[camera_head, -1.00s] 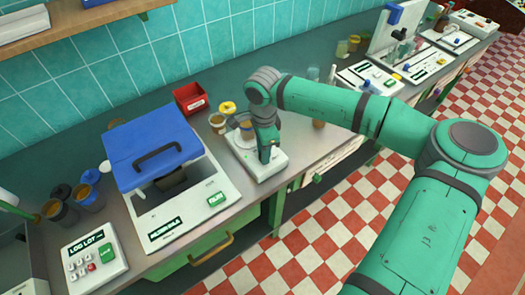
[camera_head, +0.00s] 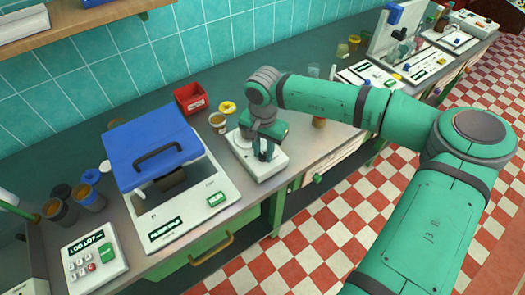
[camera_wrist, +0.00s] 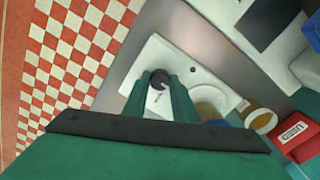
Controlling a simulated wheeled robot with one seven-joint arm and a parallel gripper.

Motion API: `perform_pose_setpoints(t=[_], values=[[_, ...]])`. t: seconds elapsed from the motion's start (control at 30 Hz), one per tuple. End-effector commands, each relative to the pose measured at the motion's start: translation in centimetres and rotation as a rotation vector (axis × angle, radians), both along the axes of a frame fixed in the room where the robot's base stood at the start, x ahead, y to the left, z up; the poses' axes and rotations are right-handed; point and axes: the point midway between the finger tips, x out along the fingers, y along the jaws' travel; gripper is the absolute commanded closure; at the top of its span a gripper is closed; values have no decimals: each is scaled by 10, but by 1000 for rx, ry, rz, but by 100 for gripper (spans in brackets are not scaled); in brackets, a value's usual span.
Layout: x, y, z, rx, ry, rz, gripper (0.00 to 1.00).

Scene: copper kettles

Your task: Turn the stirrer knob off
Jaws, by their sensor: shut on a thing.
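The stirrer (camera_head: 272,169) is a white box on the counter, below my wrist in the head view; it also shows in the wrist view (camera_wrist: 213,84). Its knob (camera_wrist: 160,75) is dark and round with a pale mark, near the stirrer's edge. My gripper (camera_wrist: 159,86) points down at the stirrer, with one finger on each side of the knob, shut on it. In the head view my gripper (camera_head: 265,152) hides the knob. A jar of brown stuff (camera_wrist: 210,110) by the stirrer is partly hidden by a finger in the wrist view.
A white machine with a blue lid (camera_head: 153,148) stands left of the stirrer. A red bin (camera_head: 190,98), a brown jar (camera_head: 218,122) and a yellow ring (camera_head: 227,107) sit behind. A keypad box (camera_head: 95,252) is at the front left. The counter's front edge is close to the stirrer.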

Motion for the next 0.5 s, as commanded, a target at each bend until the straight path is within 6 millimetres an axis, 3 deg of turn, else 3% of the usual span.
perform_pose_setpoints(t=[0.5], values=[[-5, 2, -2, 2, 12, 42, 98]])
